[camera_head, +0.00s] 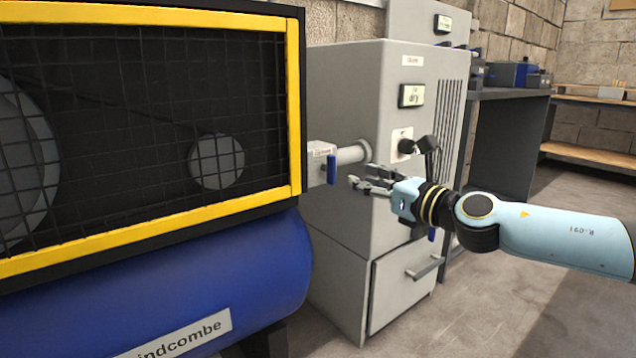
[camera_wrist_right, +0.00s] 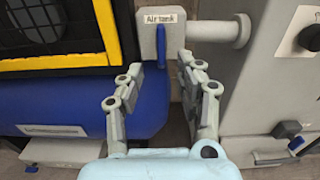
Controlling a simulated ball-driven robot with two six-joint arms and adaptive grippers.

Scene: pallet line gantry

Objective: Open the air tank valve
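The air tank valve has a blue lever handle (camera_head: 331,169) on a pale grey valve block (camera_head: 318,158), joined to a grey pipe on the cabinet's side. The handle hangs straight down. In the right wrist view the block carries an "Air tank" label (camera_wrist_right: 163,18), and the handle (camera_wrist_right: 160,45) lies between the lines of my fingers. My right gripper (camera_head: 360,182) is open and empty. It points at the handle, a short way to its right and apart from it in the head view; its spread fingers also show in the wrist view (camera_wrist_right: 161,66). My left gripper is not in view.
A blue tank (camera_head: 200,285) under a yellow-framed mesh guard (camera_head: 295,110) stands to the left. A grey cabinet (camera_head: 345,90) with a dark knob, small displays and a drawer stands behind my right gripper. Another blue handle (camera_wrist_right: 287,129) shows low at the right. The floor at right is clear.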

